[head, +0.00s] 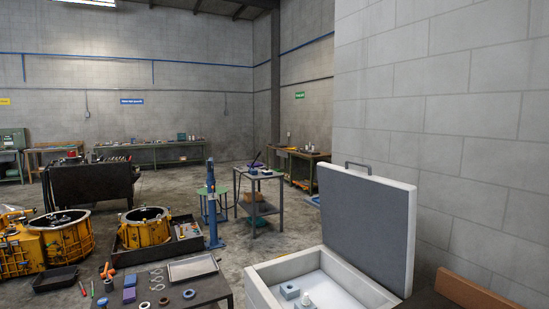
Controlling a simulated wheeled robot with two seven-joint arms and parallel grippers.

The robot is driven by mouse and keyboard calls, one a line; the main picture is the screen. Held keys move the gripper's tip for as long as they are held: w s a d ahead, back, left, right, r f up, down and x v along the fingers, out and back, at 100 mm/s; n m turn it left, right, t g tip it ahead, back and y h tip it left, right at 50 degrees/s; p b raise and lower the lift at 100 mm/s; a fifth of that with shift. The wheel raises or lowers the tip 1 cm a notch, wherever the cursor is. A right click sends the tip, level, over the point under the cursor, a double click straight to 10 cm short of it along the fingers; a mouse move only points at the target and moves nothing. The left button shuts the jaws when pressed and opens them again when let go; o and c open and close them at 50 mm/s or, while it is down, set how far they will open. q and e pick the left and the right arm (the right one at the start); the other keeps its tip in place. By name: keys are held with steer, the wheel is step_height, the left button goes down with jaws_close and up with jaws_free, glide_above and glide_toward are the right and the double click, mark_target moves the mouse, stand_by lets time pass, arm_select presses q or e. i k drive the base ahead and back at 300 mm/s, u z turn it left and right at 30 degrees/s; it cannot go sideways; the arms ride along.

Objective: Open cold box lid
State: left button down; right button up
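The cold box (262,284) is a white open-topped box at the lower right. Its lid (368,222) stands upright, tilted slightly back, on the box's right side. The lid has a grey inner panel, a white edge and a dark handle (358,165) on top. Inside the box are a small grey block (290,291) and a small white cylindrical piece (306,298). The bottom of the box is cut off by the picture edge. Neither of my grippers shows in the head view.
A dark table (217,288) with a metal tray (193,268), rings and small blocks stands left of the box. Yellow transmission housings (146,227) sit farther left. A grey block wall (445,130) rises close behind the lid. Open floor lies in the middle distance.

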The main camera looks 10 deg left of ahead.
mark_target(369, 220)
steer(key=u, duration=1.2)
steer(key=i, duration=3.1)
steer(key=z, duration=3.65)
